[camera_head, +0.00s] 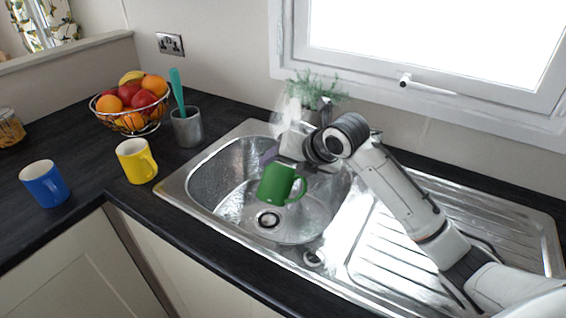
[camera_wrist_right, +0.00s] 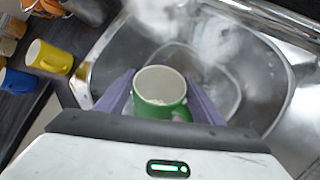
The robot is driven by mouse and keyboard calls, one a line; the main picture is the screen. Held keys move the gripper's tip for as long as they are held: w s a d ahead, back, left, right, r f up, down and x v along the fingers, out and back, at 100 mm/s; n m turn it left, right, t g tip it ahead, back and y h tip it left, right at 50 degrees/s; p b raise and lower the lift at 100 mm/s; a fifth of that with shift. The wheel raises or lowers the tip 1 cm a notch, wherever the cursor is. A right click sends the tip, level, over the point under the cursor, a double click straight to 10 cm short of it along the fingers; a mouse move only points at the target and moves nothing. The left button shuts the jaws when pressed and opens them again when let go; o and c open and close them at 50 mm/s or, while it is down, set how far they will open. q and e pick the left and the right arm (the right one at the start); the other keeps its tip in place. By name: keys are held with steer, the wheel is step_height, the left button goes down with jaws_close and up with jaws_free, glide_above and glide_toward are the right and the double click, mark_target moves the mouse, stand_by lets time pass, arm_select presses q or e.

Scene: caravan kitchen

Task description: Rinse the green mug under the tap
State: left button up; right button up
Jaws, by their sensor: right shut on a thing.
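The green mug (camera_head: 276,184) hangs over the sink bowl (camera_head: 222,181), tilted in the head view, its handle to the right. My right gripper (camera_head: 283,158) is shut on it. In the right wrist view, the mug (camera_wrist_right: 160,90) sits between the two purple fingers, and its pale inside shows. The tap (camera_head: 327,110) stands behind the sink, mostly hidden by my right gripper and arm. A whitish, misty patch shows by the tap and in the bowl in the wrist view; I cannot tell for sure that it is water. My left gripper is not in view.
A yellow mug (camera_head: 136,161) and a blue mug (camera_head: 44,184) stand on the dark worktop left of the sink. A grey pot (camera_head: 186,128) with a teal utensil and a wire fruit bowl (camera_head: 131,107) stand behind them. A plant (camera_head: 309,88) is by the window. The ribbed drainer (camera_head: 480,215) is bare.

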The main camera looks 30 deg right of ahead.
steer(key=f, duration=0.1)
steer(key=d+f, duration=0.1)
steer(key=f, duration=0.1)
steer(key=w+d+f, duration=0.1)
steer(key=shift+f, duration=0.15)
steer(key=w+d+b, duration=0.1)
steer(key=w+d, duration=0.3)
steer(key=d, duration=0.3)
steer(key=shift+w, duration=0.15)
stand_by(1.7)
steer(key=shift+s+a+p, duration=0.15)
steer(key=shift+s+a, duration=0.6)
steer(key=shift+a, duration=0.5)
steer(key=shift+s+a+p, duration=0.2)
steer(key=shift+s+a, duration=0.5)
steer(key=shift+a, duration=0.5)
steer(key=shift+s+a+p, duration=0.15)
steer(key=shift+s+a, duration=0.6)
steer(key=shift+a, duration=0.5)
